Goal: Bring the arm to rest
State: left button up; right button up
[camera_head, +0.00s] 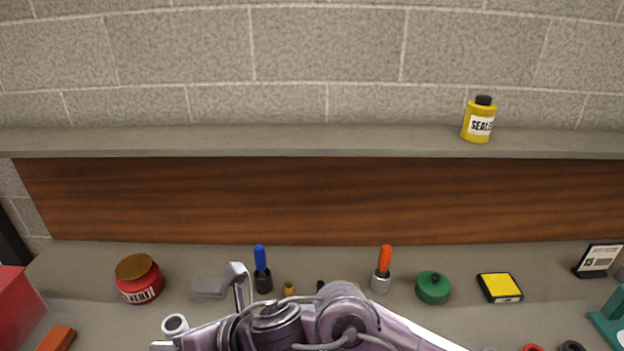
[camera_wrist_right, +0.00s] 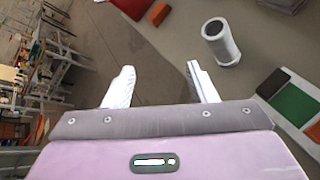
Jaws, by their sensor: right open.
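My right gripper (camera_wrist_right: 160,73) is open in the right wrist view, with its two pale fingers apart and nothing between them. It is over the bench's front edge, with floor below its left finger and grey bench top by its right finger. In the head view my right arm (camera_head: 345,318) lies across the bottom middle, folded toward the left, and hides part of the bench. A pale metal finger stands up at its left end. My left gripper does not show in either view.
A grey-white tube (camera_wrist_right: 220,42) stands near my right finger; an orange block (camera_wrist_right: 158,13) lies ahead. A red solvent jar (camera_head: 139,279), blue-handled tool (camera_head: 260,262), orange-handled tool (camera_head: 384,262), green round container (camera_head: 432,288) and yellow box (camera_head: 499,287) line the bench. A sealer bottle (camera_head: 478,121) stands on the shelf.

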jog(key=w+d+f+m+t+h, duration=0.2)
jog(key=w+d+m+t+h, duration=0.1)
jog(key=d+m, duration=0.9)
jog(key=w+d+f+m+t+h, duration=0.25)
jog(key=d+m, duration=0.55)
jog(key=m, duration=0.8)
jog(key=s+d+f+m+g+h, duration=0.25)
jog(key=s+d+f+m, duration=0.35)
jog(key=d, duration=0.3)
jog(key=s+d+f+m+g+h, duration=0.2)
jog(key=s+d+f+m+h, duration=0.3)
jog(key=d+m, duration=0.4)
jog(key=s+d+f+n+g+y+b, duration=0.1)
jog(key=s+f+b, duration=0.15)
jog(key=f, duration=1.45)
jog(key=s+f+g+b, duration=0.1)
jog(key=f+b, duration=0.2)
jog(key=f, duration=1.4)
jog(key=s+d+f+b, duration=0.1)
jog(key=s+f+b, duration=0.1)
jog(key=s+f, duration=0.7)
jog(key=s+d+f+g+b, duration=0.1)
jog(key=s+d+f+b, duration=0.1)
jog(key=s+f, duration=0.8)
notch_tip(320, 180, down, 4)
jog(key=shift+s+d+f+n, duration=0.15)
jog(key=shift+d+f+n, duration=0.05)
jog(key=shift+d+n, duration=0.1)
